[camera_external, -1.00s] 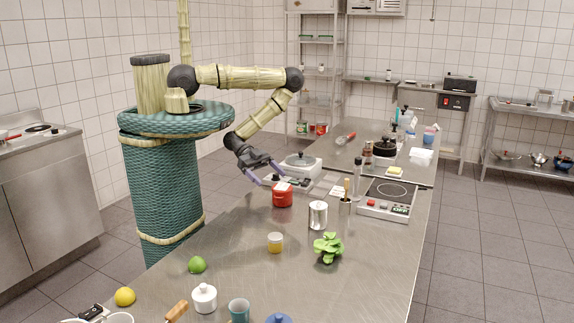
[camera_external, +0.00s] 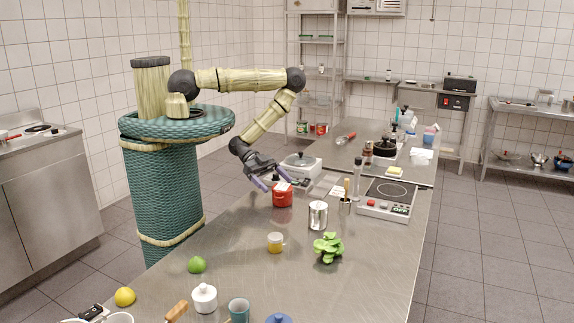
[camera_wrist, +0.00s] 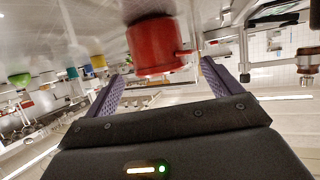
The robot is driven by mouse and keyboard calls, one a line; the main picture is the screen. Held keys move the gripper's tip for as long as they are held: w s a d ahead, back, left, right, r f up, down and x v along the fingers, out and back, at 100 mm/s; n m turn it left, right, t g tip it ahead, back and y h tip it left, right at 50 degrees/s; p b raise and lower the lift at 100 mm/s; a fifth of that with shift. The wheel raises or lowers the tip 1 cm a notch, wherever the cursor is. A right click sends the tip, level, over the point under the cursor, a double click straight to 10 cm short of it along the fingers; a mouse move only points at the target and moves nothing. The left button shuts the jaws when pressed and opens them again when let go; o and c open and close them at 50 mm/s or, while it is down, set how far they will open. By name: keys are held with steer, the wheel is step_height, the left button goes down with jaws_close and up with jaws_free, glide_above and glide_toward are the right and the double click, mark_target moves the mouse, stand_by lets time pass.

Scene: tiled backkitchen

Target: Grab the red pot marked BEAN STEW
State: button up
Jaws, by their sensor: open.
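The red pot (camera_external: 282,197) stands upright on the steel counter, with a pale label or lid patch on top; no lettering is readable. In the wrist view the pot (camera_wrist: 155,48) appears inverted, with a small side handle at right. My gripper (camera_external: 279,184) is open and empty, tilted down at the pot from behind left. In the wrist view its two purple fingers (camera_wrist: 160,78) lie on either side of the pot's width, with the pot at or just beyond the tips. I cannot tell whether either finger touches it.
A yellow jar (camera_external: 275,242) and green plant (camera_external: 327,248) stand in front.

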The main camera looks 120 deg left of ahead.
mark_target(278, 184)
steer(key=p+x, duration=0.1)
steer(key=x, duration=0.2)
steer(key=shift+w+d, duration=0.1)
steer(key=shift+w, duration=0.25)
steer(key=shift+w+d+f, duration=0.1)
steer(key=shift+w+f, duration=0.1)
steer(key=shift+w, duration=0.05)
steer(key=c, duration=1.3)
